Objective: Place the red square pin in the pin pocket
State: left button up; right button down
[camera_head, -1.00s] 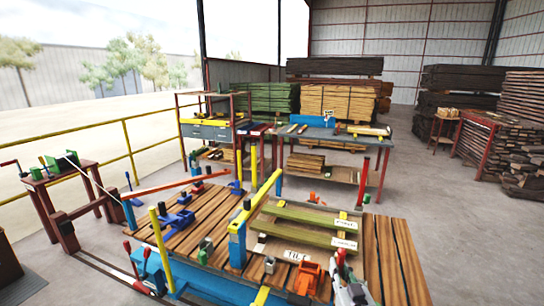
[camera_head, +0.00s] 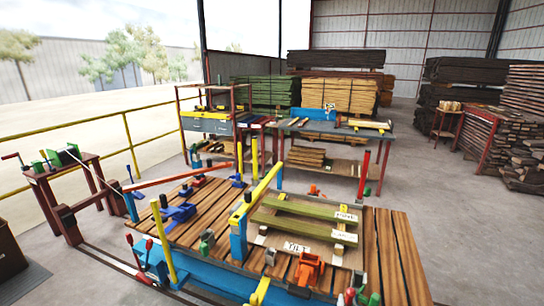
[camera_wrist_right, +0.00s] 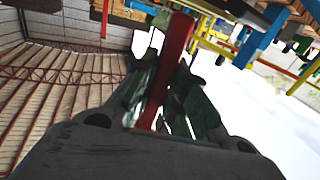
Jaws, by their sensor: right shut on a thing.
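The pin sticks out well past the fingertips. I cannot tell which fitting on the plank-topped bench (camera_head: 395,250) is the pin pocket. A small grey holder (camera_head: 270,257) and an orange clamp block (camera_head: 308,270) stand at its front. My left gripper is not in view.
Two green boards (camera_head: 300,222) lie on the bench behind the front fittings. A blue post with a yellow bar (camera_head: 239,232) rises left of them, with a yellow post (camera_head: 163,240) farther left. The bench's right-hand planks look bare.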

aim_at(271, 261)
jog(key=z, duration=0.45)
jog(key=j+z, duration=0.15)
jog(key=z, duration=0.7)
jog(key=j+z, duration=0.15)
jog(key=z, duration=0.75)
jog(key=k+z, duration=0.1)
jog(key=z, duration=0.35)
jog(key=j+z, duration=0.1)
jog(key=z, duration=0.35)
jog(key=k+z, duration=0.1)
jog(key=z, duration=0.25)
jog(key=k+j+z, duration=0.1)
jog(key=z, duration=0.25)
jog(key=k+z, duration=0.45)
jog(key=k, duration=0.15)
jog(key=k+j, duration=0.1)
jog(key=k, duration=0.25)
jog(key=k+j, duration=0.1)
jog(key=k, duration=0.25)
